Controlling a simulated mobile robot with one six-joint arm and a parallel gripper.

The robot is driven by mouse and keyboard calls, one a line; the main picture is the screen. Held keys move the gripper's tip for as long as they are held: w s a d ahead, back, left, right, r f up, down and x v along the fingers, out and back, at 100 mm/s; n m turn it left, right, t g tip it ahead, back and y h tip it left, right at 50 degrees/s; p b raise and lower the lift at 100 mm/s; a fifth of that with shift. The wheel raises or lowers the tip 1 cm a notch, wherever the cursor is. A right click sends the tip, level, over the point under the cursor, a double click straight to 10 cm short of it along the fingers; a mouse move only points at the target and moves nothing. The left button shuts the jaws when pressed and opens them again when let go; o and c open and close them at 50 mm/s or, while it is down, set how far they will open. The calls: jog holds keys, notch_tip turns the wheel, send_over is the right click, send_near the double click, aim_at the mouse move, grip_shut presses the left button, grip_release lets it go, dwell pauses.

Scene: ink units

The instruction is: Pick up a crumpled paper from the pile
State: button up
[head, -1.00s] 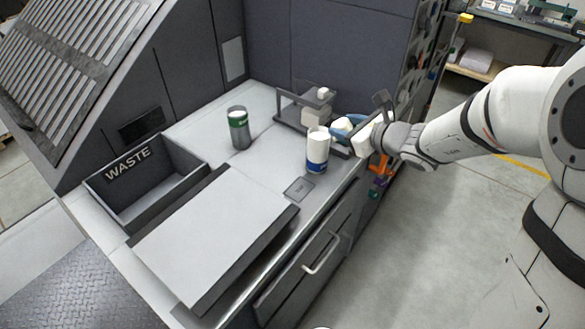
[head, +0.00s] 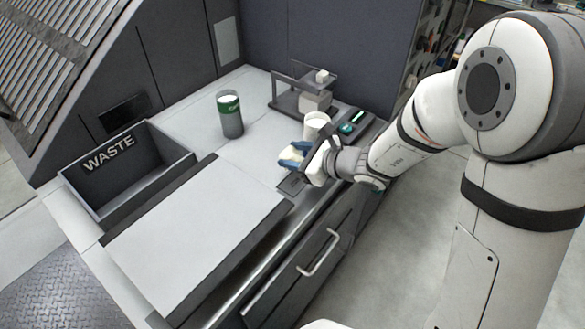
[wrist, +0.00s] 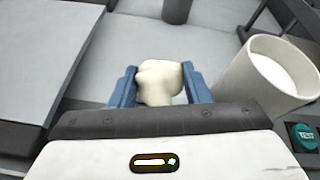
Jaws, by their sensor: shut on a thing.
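My gripper (wrist: 160,86) has blue fingers and is shut on a small cream-white lump (wrist: 160,82), which looks like a crumpled paper. In the wrist view the lump sits between both fingertips. In the head view my gripper (head: 293,158) holds the lump above the worktop, in front of the white cup, near the worktop's front edge. The arm comes in from the right. No pile of papers can be made out in either view.
The white cup (head: 317,125) stands close to my gripper and also shows in the wrist view (wrist: 268,75). A green-and-grey can (head: 230,115), an open WASTE bin (head: 125,190), a raised flat panel (head: 190,240) and a small dark stand (head: 290,103) share the worktop.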

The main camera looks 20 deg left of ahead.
aim_at(294, 177)
jog(key=shift+f, duration=2.3)
jog(key=shift+f, duration=0.15)
jog(key=o, duration=1)
jog(key=shift+c, duration=0.2)
